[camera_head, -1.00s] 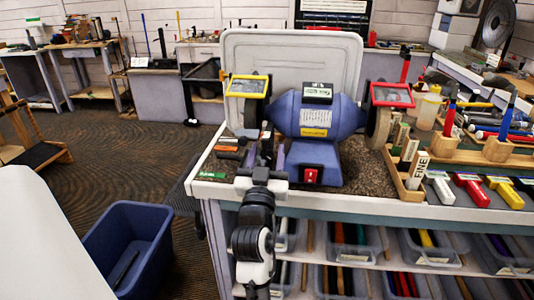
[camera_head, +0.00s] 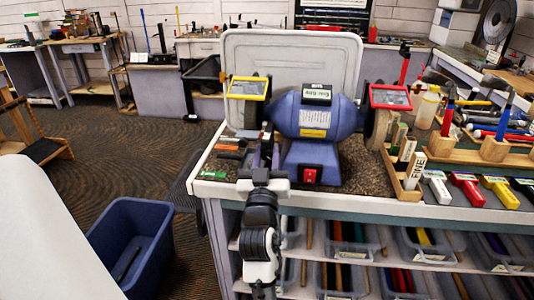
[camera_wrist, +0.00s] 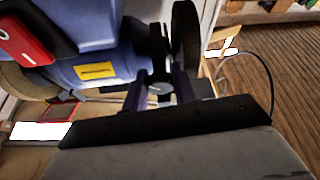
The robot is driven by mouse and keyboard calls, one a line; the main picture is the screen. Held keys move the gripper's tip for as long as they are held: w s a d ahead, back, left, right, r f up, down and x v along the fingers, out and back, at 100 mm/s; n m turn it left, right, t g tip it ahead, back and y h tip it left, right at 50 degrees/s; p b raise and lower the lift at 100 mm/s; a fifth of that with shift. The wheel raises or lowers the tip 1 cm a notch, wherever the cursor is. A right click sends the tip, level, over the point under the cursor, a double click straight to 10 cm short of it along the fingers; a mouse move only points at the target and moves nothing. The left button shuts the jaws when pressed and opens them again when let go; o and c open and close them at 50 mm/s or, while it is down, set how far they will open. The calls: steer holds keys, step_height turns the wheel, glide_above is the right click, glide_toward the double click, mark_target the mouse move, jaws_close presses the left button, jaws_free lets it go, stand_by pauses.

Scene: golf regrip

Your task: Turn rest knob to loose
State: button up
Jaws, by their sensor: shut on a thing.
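The blue bench grinder (camera_head: 318,118) stands on the bench with a red switch (camera_head: 309,174) on its base. My gripper (camera_head: 265,150) reaches in at the grinder's left side, below the yellow-framed eye shield (camera_head: 248,88). In the wrist view my two dark fingers (camera_wrist: 160,88) stand on either side of a small grey round part, which looks like the rest knob (camera_wrist: 159,88). They are shut on it. The dark grinding wheel (camera_wrist: 185,45) is just beyond. The knob is hidden behind my gripper in the head view, and its turned angle is not readable.
Small sticks (camera_head: 229,154) and a green label (camera_head: 213,175) lie left of my gripper. A wooden tray (camera_head: 402,180) with blocks and several coloured clamps (camera_head: 468,187) are on the right. A blue bin (camera_head: 133,245) stands on the floor at left.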

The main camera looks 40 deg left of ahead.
steer(key=o, duration=0.9)
steer(key=shift+o, duration=0.2)
steer(key=shift+s+f, duration=0.1)
steer(key=shift+s+d+f, duration=0.2)
steer(key=shift+s, duration=0.05)
steer(key=b+v, duration=0.2)
steer(key=v, duration=1)
steer(key=shift+s+d, duration=0.25)
steer(key=shift+s, duration=0.1)
steer(key=shift+o, duration=0.2)
steer(key=shift+f, duration=0.1)
